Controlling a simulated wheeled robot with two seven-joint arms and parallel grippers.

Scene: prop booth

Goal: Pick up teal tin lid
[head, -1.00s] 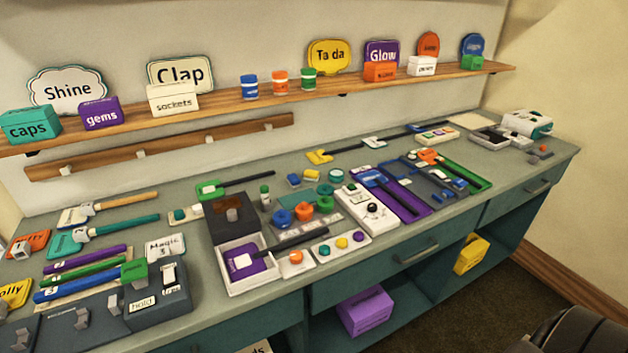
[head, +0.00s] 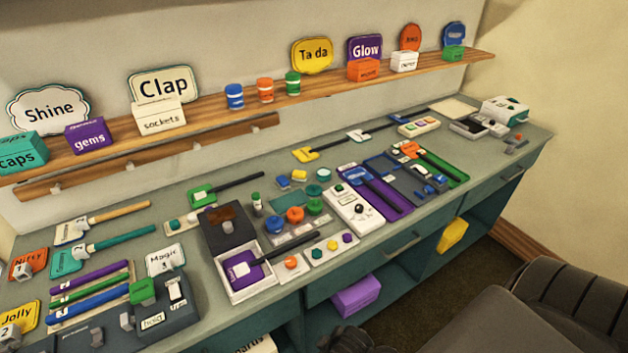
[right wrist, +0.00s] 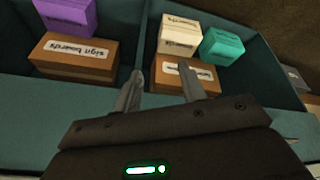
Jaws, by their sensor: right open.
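A small round teal piece (head: 323,174), which looks like the teal tin lid, lies at the back of the middle of the counter in the head view. It is behind the orange and green round pieces and left of the white control box. My right gripper (right wrist: 160,88) is open and empty in the right wrist view, in front of the cabinet's lower compartments. It is well away from the teal piece, which that view does not show. My left gripper is in neither view.
An open white box (head: 237,290) with a black-handled purple item stands at the counter's front. A white control box (head: 353,207) and purple tray (head: 378,190) lie right. Purple (right wrist: 66,14), cream (right wrist: 180,36) and teal boxes (right wrist: 222,47) sit in the lower compartments.

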